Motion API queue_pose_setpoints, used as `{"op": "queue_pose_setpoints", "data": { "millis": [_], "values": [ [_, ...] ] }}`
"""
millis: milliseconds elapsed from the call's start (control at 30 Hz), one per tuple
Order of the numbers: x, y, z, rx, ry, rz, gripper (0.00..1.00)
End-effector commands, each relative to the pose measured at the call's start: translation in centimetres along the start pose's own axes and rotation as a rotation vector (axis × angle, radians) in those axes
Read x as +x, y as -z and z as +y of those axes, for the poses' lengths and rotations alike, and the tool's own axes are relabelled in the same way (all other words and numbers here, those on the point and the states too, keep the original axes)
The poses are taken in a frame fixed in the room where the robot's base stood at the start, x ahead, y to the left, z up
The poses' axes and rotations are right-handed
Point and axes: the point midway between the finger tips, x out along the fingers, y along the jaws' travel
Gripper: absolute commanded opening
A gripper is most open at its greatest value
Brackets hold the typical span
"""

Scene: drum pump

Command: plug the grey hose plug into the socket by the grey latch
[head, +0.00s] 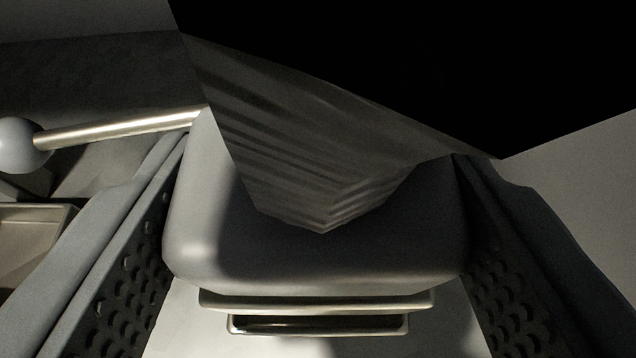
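A grey block with rounded edges, which I take to be the grey hose plug (205,235), fills the space between the fingers of my gripper (322,150) in the head view. The perforated finger pads lie along its left and right sides, and I see no clear gap. Pale metal-edged plates show below its near edge. A dark ribbed wedge and a large black area cover its upper part and the space beyond. I cannot make out the socket or the grey latch.
A metal rod (115,128) with a grey ball knob (18,145) sticks out to the left, close to the left finger. A shallow rimmed tray or box (35,225) shows at the left edge. A plain grey surface (590,170) lies at the right.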

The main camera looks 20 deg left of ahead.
Motion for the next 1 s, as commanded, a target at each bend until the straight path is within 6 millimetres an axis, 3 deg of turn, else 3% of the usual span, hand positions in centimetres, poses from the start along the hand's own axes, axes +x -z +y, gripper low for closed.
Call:
{"op": "queue_pose_setpoints", "data": {
  "millis": [600,1000],
  "values": [
    [1.5,-3.5,0.0,0.0,0.0,-0.001,0.29],
    [1.7,-4.1,0.0,0.0,0.0,-0.001,0.29]
  ]
}}
